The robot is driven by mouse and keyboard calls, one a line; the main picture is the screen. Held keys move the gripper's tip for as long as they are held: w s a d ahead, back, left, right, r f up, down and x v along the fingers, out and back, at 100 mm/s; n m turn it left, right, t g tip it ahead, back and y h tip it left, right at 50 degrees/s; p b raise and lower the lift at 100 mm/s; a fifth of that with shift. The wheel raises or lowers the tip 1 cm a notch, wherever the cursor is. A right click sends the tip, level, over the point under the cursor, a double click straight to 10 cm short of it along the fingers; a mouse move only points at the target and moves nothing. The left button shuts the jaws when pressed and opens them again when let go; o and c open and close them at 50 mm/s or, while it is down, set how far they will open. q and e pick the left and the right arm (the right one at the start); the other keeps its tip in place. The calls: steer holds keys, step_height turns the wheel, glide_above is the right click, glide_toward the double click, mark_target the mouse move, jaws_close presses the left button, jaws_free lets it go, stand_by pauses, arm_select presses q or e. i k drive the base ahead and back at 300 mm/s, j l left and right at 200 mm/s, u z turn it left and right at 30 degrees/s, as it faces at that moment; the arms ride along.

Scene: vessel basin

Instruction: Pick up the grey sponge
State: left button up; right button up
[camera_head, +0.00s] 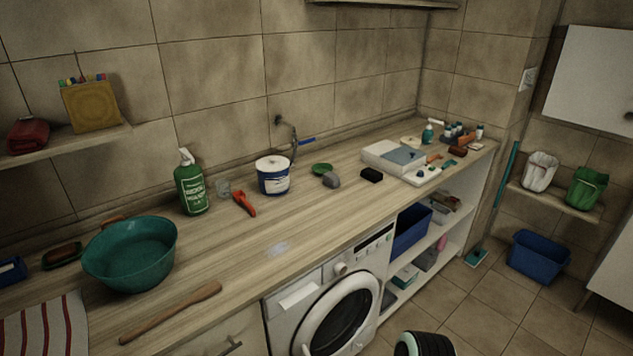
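A small grey rounded lump that looks like the grey sponge (331,180) lies on the wooden counter (270,225), near the middle of the head view. It sits just in front of a small green dish (321,169), and I cannot tell whether they touch. A black block (371,175) lies a little to its right.
A teal basin (131,254) and wooden stick (171,312) are farther left. A white tray (393,157) is to the right. Counter in front is clear.

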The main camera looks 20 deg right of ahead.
mark_target(331, 180)
steer(key=l+u, duration=0.2)
steer(key=u, duration=0.15)
steer(key=l+u, duration=0.5)
steer(key=u, duration=0.15)
steer(key=k+l+u, duration=0.15)
steer(key=l, duration=0.2)
steer(key=l+u, duration=0.15)
steer(key=l, duration=0.15)
steer(key=k+l+u, duration=0.15)
steer(key=l, duration=0.2)
steer(key=k+l, duration=0.15)
steer(key=l, duration=0.2)
steer(key=k+l+u, duration=0.1)
steer(key=l, duration=0.2)
steer(key=k+l, duration=0.15)
steer(key=l, duration=0.15)
